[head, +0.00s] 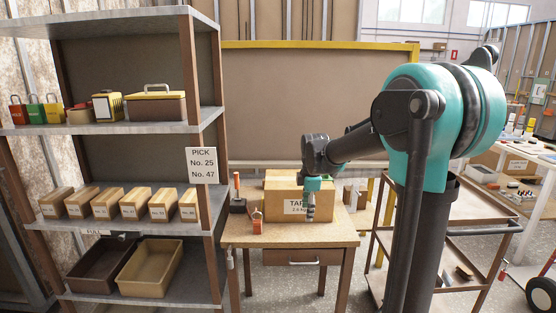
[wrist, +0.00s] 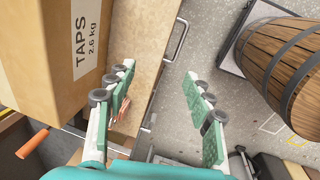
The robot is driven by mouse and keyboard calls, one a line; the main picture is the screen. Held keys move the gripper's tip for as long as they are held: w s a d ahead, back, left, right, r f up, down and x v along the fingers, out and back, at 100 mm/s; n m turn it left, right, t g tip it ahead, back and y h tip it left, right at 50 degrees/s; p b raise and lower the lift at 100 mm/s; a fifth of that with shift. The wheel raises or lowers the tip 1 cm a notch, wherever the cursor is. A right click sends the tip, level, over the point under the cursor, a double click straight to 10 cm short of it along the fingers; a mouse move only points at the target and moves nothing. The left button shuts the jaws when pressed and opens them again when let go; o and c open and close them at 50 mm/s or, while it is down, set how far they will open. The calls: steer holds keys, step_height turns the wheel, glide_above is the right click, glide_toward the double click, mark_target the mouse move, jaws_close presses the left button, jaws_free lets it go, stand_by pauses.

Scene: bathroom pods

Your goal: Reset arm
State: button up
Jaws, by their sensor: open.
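My gripper (head: 311,208) points down in front of a cardboard box (head: 283,186) on the small wooden table. In the wrist view my gripper (wrist: 160,108) has its two green-padded fingers spread, with nothing held between them. The box, labelled TAPS 2.6 kg, stands close to the left finger in the wrist view (wrist: 55,40); I cannot tell whether they touch. A small red item (head: 257,222) stands near the table's front left, and a red bit shows partly hidden behind the left finger in the wrist view.
The wooden table (head: 245,236) has a drawer. Left is a shelf rack (head: 110,228) with several small boxes, two bins (head: 150,270) and a PICK sign (head: 202,164). A metal cart (head: 462,208) stands to the right. The wrist view shows a barrel (wrist: 285,60) and open floor.

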steer(key=s+d+f+m, duration=0.3)
steer(key=s+m, duration=0.3)
steer(key=s, duration=0.2)
steer(key=s+d+f+m+t, duration=0.1)
steer(key=s+d+f+m, duration=0.2)
steer(key=s, duration=0.6)
steer(key=s+d+f+m+t, duration=0.1)
steer(key=s+d+f+m, duration=0.1)
steer(key=s+f+m, duration=0.5)
steer(key=s+m, duration=0.1)
steer(key=m, duration=0.2)
steer(key=shift+s+d, duration=0.3)
steer(key=shift+d, duration=0.1)
steer(key=shift+a, duration=0.1)
